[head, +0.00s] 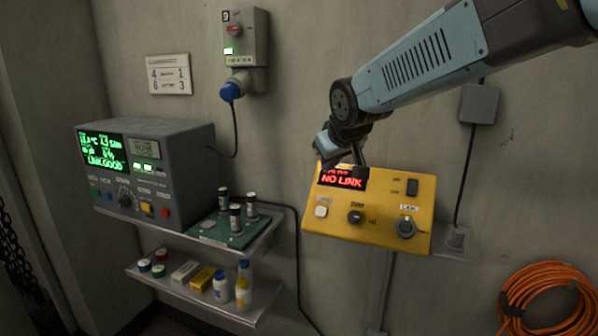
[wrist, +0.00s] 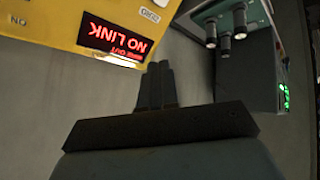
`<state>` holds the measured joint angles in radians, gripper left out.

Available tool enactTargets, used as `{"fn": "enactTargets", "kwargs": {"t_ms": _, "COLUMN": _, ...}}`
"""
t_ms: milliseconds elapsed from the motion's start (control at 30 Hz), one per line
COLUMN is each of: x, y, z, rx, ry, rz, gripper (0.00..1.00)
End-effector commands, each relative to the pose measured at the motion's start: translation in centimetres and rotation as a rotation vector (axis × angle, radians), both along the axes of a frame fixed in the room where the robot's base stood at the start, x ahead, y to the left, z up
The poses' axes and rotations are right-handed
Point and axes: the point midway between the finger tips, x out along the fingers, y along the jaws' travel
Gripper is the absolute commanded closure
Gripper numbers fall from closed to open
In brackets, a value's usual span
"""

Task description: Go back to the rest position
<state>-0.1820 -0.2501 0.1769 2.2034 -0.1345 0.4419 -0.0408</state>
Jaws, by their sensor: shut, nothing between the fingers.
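My gripper (head: 359,172) is at the end of my blue arm, in front of the upper left part of the yellow control box (head: 382,238). In the wrist view my gripper (wrist: 157,70) shows two dark fingers shut together with nothing between them. The yellow box (wrist: 60,35) fills the upper left of that view, and its red display (wrist: 115,40) reads "NO LINK". I cannot tell whether the fingertips touch the box. The box also carries a white button (head: 321,211), a dark knob (head: 355,216), a grey knob (head: 406,227) and a black switch (head: 412,187).
A grey instrument (head: 180,165) with a green screen stands on a shelf at left, beside a green tray (head: 230,238) with dark vials. A lower shelf (head: 240,316) holds bottles and small boxes. A wall switch box (head: 246,40) hangs above. An orange cable coil (head: 512,300) hangs at lower right.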

Motion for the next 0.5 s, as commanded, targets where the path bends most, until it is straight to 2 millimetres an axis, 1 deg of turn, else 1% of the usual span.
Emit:
{"fn": "enactTargets", "kwargs": {"t_ms": 33, "x": -1.3, "y": -1.7, "z": 0.2, "rx": 0.001, "ry": 0.011, "rz": -0.034, "gripper": 1.0}}
{"fn": "enactTargets", "kwargs": {"t_ms": 167, "x": -4.7, "y": -5.5, "z": 0.1, "rx": 0.01, "ry": 0.056, "rz": -0.121, "gripper": 1.0}}
{"fn": "enactTargets", "kwargs": {"t_ms": 200, "x": -5.9, "y": -6.6, "z": 0.0, "rx": 0.013, "ry": 0.07, "rz": -0.146, "gripper": 1.0}}
{"fn": "enactTargets", "kwargs": {"t_ms": 267, "x": -7.6, "y": -8.1, "z": -0.1, "rx": 0.02, "ry": 0.091, "rz": -0.184, "gripper": 1.0}}
{"fn": "enactTargets", "kwargs": {"t_ms": 400, "x": -11.7, "y": -11.3, "z": -0.8, "rx": 0.043, "ry": 0.141, "rz": -0.268, "gripper": 1.0}}
{"fn": "enactTargets", "kwargs": {"t_ms": 500, "x": -14.7, "y": -13.1, "z": -1.5, "rx": 0.066, "ry": 0.178, "rz": -0.325, "gripper": 1.0}}
